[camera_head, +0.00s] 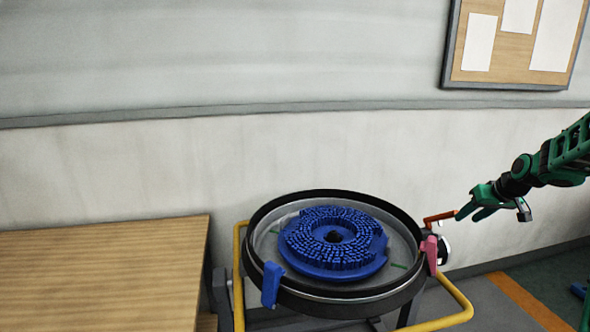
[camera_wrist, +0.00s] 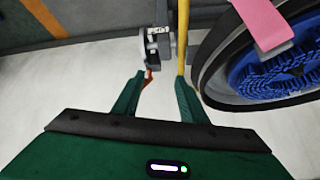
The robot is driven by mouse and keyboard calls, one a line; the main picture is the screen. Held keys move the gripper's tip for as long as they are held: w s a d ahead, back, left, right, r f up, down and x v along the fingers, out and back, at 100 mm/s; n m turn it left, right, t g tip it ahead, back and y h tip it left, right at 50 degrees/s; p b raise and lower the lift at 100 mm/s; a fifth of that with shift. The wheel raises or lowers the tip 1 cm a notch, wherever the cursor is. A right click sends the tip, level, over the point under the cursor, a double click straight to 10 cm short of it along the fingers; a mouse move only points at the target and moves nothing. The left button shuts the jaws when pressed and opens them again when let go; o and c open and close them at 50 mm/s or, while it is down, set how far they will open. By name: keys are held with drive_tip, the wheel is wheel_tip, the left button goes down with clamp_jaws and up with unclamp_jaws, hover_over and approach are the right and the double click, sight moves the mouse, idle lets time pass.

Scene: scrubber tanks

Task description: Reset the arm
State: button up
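My green gripper (camera_head: 468,215) reaches in from the right, beside the round tank (camera_head: 262,215). In the wrist view its two fingers (camera_wrist: 160,77) stand apart. An orange-red lever (camera_head: 440,216) on a grey and white fitting (camera_head: 443,250) lies right at the fingertips. In the wrist view the lever (camera_wrist: 149,74) shows by the left finger's tip, and the grey fitting (camera_wrist: 158,44) is just beyond; I cannot tell whether finger and lever touch. Nothing is seen gripped between the fingers.
The tank holds a round blue brush (camera_head: 335,240). A blue clip (camera_head: 271,284) and a pink clip (camera_head: 430,254) sit on its rim. A yellow tube frame (camera_head: 460,305) surrounds it. A wooden table (camera_head: 100,270) stands left. A pinboard (camera_head: 515,45) hangs on the wall. Floor shows at right.

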drive_tip(key=s+a+m+g, duration=0.2)
drive_tip(key=s+a, duration=0.3)
drive_tip(key=s, duration=1)
drive_tip(key=s+a+m+g, duration=0.1)
drive_tip(key=s+a, duration=0.4)
drive_tip(key=s, duration=1.1)
drive_tip(key=s+a+r+m+g, duration=0.1)
drive_tip(key=s+a+g, duration=0.3)
drive_tip(key=s, duration=1.1)
drive_tip(key=shift+s+a+m+h, duration=0.3)
drive_tip(key=shift+s+a+m, duration=0.1)
drive_tip(key=shift+m, duration=0.4)
drive_tip(key=shift+r, duration=0.1)
drive_tip(key=shift+w+f, duration=0.25)
drive_tip(key=shift+w, duration=0.4)
